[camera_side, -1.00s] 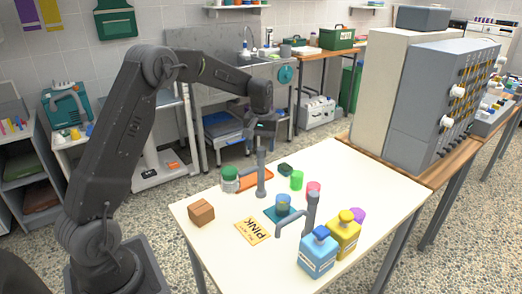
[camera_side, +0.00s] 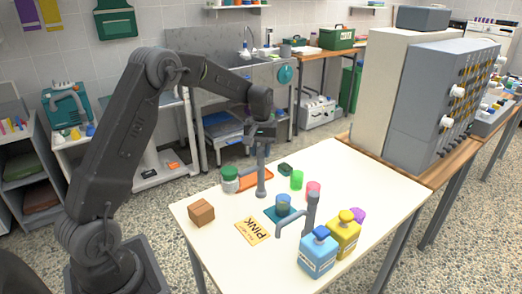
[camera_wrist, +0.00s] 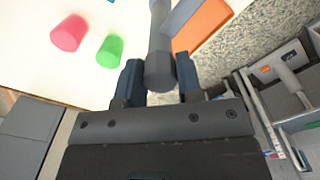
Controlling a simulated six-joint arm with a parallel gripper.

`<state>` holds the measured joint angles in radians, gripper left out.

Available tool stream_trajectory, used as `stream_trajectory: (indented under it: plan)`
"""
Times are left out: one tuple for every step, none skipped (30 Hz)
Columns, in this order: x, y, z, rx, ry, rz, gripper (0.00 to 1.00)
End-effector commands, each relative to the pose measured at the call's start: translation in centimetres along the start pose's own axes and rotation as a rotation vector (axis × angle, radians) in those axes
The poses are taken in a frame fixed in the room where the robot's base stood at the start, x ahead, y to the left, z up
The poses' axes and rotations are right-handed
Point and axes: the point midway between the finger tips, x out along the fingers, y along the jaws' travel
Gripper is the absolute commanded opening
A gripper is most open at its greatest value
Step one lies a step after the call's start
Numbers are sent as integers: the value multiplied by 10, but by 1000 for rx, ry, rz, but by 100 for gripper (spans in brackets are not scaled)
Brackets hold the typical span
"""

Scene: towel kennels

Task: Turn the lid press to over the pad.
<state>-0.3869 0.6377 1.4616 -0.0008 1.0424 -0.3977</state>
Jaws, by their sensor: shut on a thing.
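I take this post for the lid press, but cannot be sure. My gripper (camera_side: 262,137) is shut on the post's upper end from above. In the wrist view, the grey post (camera_wrist: 160,55) lies between the two dark fingers (camera_wrist: 160,82), and the orange pad (camera_wrist: 203,23) shows beyond it. A second grey post (camera_side: 311,213) with a bent side arm stands nearer the front. A teal pad (camera_side: 271,216) lies between the posts under a blue cup (camera_side: 283,202).
A green-lidded jar (camera_side: 230,180) stands left of the held post. Green (camera_side: 297,180) and pink (camera_side: 313,190) cups stand right of it.

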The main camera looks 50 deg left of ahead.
Motion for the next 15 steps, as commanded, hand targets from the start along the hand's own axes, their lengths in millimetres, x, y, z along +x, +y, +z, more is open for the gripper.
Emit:
stream_trajectory:
  plan:
    - [0, 0, 0, 0, 1, 1, 10]
    - [0, 0, 0, 0, 0, 1, 8]
    - [0, 0, 0, 0, 1, 1, 4]
    - [0, 0, 0, 0, 1, 1, 1]
    - [0, 0, 0, 0, 1, 1, 0]
    - [0, 0, 0, 0, 1, 1, 0]
    - [0, 0, 0, 0, 1, 1, 0]
    - [0, 0, 0, 0, 1, 1, 0]
    - [0, 0, 0, -1, 1, 1, 0]
    - [0, 0, 0, -2, 1, 1, 0]
    - [0, 0, 0, -3, 1, 1, 0]
    - [0, 0, 0, -7, 1, 1, 0]
    - [0, 0, 0, -11, 1, 1, 0]
    - [0, 0, 0, -17, 1, 1, 0]
    - [0, 0, 0, -27, 1, 1, 0]
